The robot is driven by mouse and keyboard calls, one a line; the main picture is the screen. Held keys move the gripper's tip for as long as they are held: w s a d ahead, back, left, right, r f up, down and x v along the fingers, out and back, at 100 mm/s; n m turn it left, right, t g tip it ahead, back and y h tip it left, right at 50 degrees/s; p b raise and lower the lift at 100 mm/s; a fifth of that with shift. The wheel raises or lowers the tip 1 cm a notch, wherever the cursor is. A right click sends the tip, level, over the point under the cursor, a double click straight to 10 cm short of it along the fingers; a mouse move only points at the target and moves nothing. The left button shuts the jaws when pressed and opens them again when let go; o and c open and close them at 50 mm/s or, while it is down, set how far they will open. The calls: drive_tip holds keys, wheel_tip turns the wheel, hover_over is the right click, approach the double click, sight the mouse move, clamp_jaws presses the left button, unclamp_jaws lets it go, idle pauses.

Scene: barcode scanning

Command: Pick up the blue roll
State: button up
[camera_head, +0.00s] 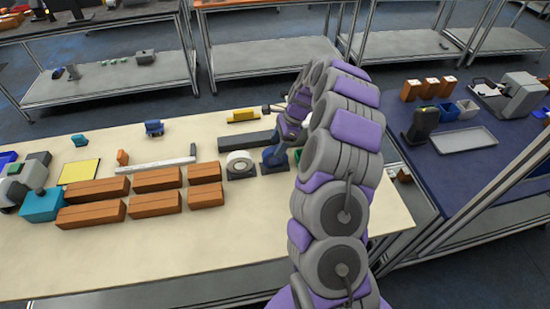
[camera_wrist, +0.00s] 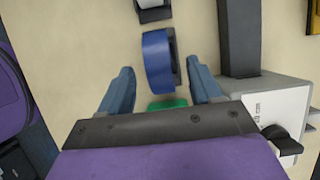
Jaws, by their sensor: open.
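The blue roll (camera_wrist: 157,62) stands on the pale tabletop in the wrist view. My gripper (camera_wrist: 160,66) is open, with one blue-grey finger to each side of the roll's near part. Gaps show between the fingers and the roll, so it is not gripped. In the head view the blue roll (camera_head: 271,163) is partly hidden by my gripper (camera_head: 281,151), which is over it. How high the fingertips are above the table I cannot tell.
A white tape roll (camera_head: 240,163) stands just left of the blue roll. A green item (camera_wrist: 167,104) lies between the finger bases in the wrist view. A long dark bar (camera_wrist: 238,38) lies to the right there. Brown boxes (camera_head: 156,204) fill the table's left; its front is clear.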

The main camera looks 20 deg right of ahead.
sight(275, 148)
drive_tip(key=b+x, duration=0.1)
drive_tip(key=x, duration=0.4)
drive_tip(key=shift+c, duration=0.5)
drive_tip(key=c, duration=1)
